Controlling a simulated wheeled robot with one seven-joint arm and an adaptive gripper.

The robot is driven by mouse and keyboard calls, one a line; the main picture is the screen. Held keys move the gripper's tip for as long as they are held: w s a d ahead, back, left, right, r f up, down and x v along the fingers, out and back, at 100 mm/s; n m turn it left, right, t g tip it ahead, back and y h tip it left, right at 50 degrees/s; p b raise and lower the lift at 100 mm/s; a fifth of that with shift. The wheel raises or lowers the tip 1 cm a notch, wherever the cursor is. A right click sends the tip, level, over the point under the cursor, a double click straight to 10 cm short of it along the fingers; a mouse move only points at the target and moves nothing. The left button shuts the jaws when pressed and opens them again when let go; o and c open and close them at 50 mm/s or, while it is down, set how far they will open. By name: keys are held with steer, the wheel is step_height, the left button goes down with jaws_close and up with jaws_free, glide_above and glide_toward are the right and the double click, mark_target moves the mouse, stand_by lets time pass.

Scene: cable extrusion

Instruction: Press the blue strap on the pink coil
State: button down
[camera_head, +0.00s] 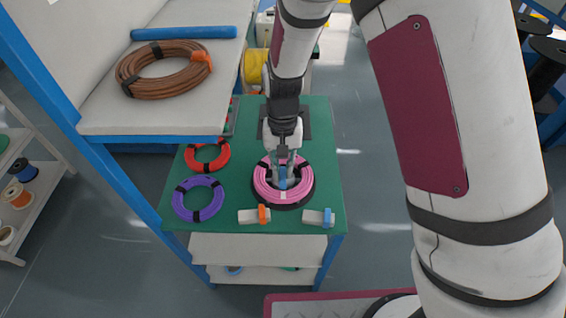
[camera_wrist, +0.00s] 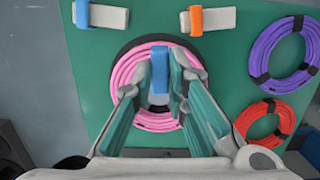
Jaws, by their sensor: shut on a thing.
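The pink coil (camera_head: 264,190) lies on a dark round base on the green table top; it also shows in the wrist view (camera_wrist: 125,72). My gripper (camera_head: 281,176) points down over the coil's middle. Its fingers (camera_wrist: 158,88) are shut on the blue strap (camera_wrist: 159,66), which stands between them at the coil's ring; the strap also shows small in the head view (camera_head: 283,184). The fingers hide part of the coil, and I cannot tell whether the strap touches it.
A purple coil (camera_head: 180,205) and a red coil (camera_head: 222,161) lie left of the pink one. Pale blocks with an orange strap (camera_head: 263,214) and another blue strap (camera_head: 327,217) sit at the front edge. A shelf (camera_head: 150,123) with a brown coil (camera_head: 133,88) overhangs the left.

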steer(key=b, duration=0.3)
glide_above(283, 194)
steer(key=shift+w+f, duration=0.15)
steer(key=shift+f, duration=2.55)
steer(key=shift+f, duration=0.2)
steer(key=shift+f+b, duration=0.45)
steer(key=shift+f, duration=0.85)
steer(key=shift+f, duration=0.6)
steer(key=c, duration=1.5)
jaws_free()
steer(key=shift+r, duration=0.15)
steer(key=shift+r+p, duration=2)
steer(key=shift+r, duration=1.9)
